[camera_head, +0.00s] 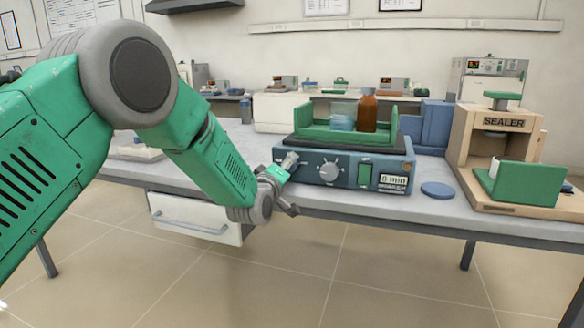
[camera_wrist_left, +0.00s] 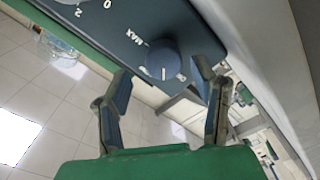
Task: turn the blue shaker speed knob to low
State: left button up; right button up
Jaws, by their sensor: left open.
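The blue shaker (camera_head: 343,175) stands on the bench with its control panel facing me. Its speed knob is mostly hidden by my gripper in the head view; in the left wrist view a blue knob (camera_wrist_left: 166,62) with a white pointer line sits below a "MAX" mark. My left gripper (camera_head: 284,184) is at the left end of the panel. In the left wrist view its fingers (camera_wrist_left: 161,72) are spread, one on each side of the knob; contact cannot be told. A grey dial (camera_head: 329,172) sits further right on the panel. My right gripper is out of view.
A green tray (camera_head: 310,134) on the shaker holds a brown bottle (camera_head: 367,110). A green switch (camera_head: 364,175) and display (camera_head: 393,181) are right of the dial. A blue disc (camera_head: 438,190) and wooden sealer (camera_head: 462,140) stand to the right. A drawer (camera_head: 180,218) hangs below.

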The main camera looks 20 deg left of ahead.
pick_arm(q)
jog(key=shift+s+a+f, duration=0.15)
jog(key=shift+s+a, duration=0.5)
jog(key=shift+a, duration=0.15)
jog(key=shift+s+a+p, duration=0.25)
jog(key=shift+s+p, duration=0.1)
jog(key=shift+s, duration=0.25)
jog(key=s+p, duration=0.2)
jog(key=s, duration=0.9)
jog(key=shift+s+d, duration=0.3)
jog(key=shift+d, duration=0.05)
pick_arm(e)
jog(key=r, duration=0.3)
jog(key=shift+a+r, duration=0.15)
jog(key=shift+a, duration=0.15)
